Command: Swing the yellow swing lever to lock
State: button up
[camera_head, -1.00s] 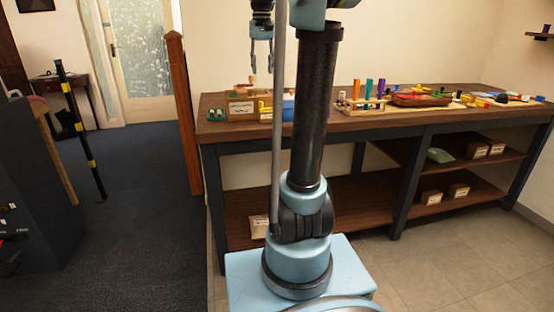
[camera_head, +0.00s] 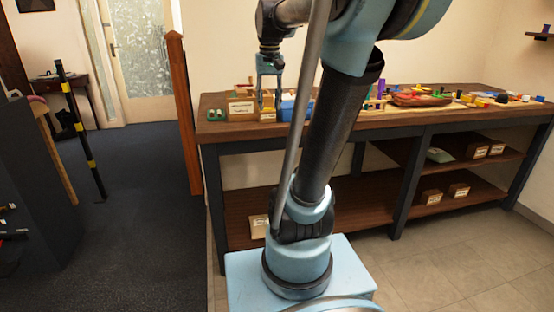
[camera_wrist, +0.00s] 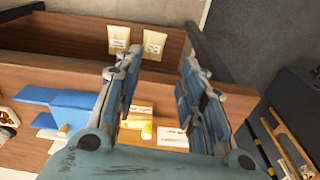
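My gripper (camera_head: 270,104) hangs fingers-down at the left end of the workbench, in front of the labelled wooden blocks. In the wrist view my gripper (camera_wrist: 162,62) is open, with a wide gap between its two fingers and nothing held. A small yellow part (camera_wrist: 147,131), which looks like the swing lever, shows between the finger bases in the wrist view, beside white label cards. It is apart from the fingers. Its pivot and exact angle are too small to tell. In the head view my fingers partly cover that area.
A blue block (camera_head: 289,111) stands close to the right of my gripper; it also shows in the wrist view (camera_wrist: 75,108). A labelled wooden block (camera_head: 240,107) and a green piece (camera_head: 216,115) are to the left. Coloured parts crowd the workbench (camera_head: 225,130) farther right.

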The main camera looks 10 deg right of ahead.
jog(key=s+f, duration=1.3)
jog(key=f, duration=0.2)
jog(key=shift+s+f+n+t, duration=0.2)
jog(key=shift+n+t, duration=0.1)
jog(key=shift+t, duration=0.1)
